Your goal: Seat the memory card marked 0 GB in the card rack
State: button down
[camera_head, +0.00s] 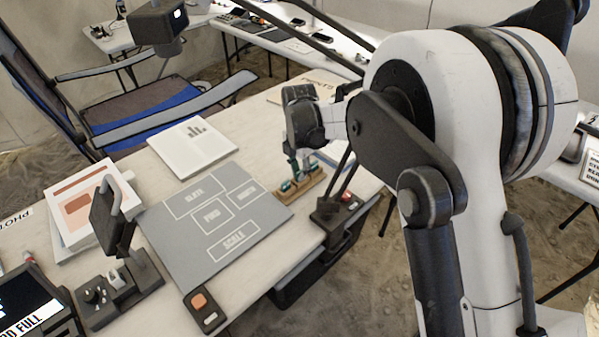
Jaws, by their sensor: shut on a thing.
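My gripper (301,163) points down over the right part of the table, directly above the card rack. It is shut on a memory card, small and mostly hidden by the fingers. The card rack (306,190) is a small wooden block with teal cards (286,186) in it, to the right of the grey mat. The marking on the held card cannot be read. Whether the held card touches a slot or is still above it cannot be told from this view.
The grey mat (180,235) with marked fields lies left of the rack. A dark device with buttons (335,206) stands close to the rack's right. A white booklet (192,148) lies behind the mat. A small control box (204,311) sits at the front edge.

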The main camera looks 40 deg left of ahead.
aim_at(299, 172)
jog(key=shift+f, duration=0.2)
jog(key=c, duration=1.9)
grip_release()
jog(key=shift+o, duration=0.2)
jog(key=shift+r, duration=0.2)
jog(key=shift+r, duration=2.05)
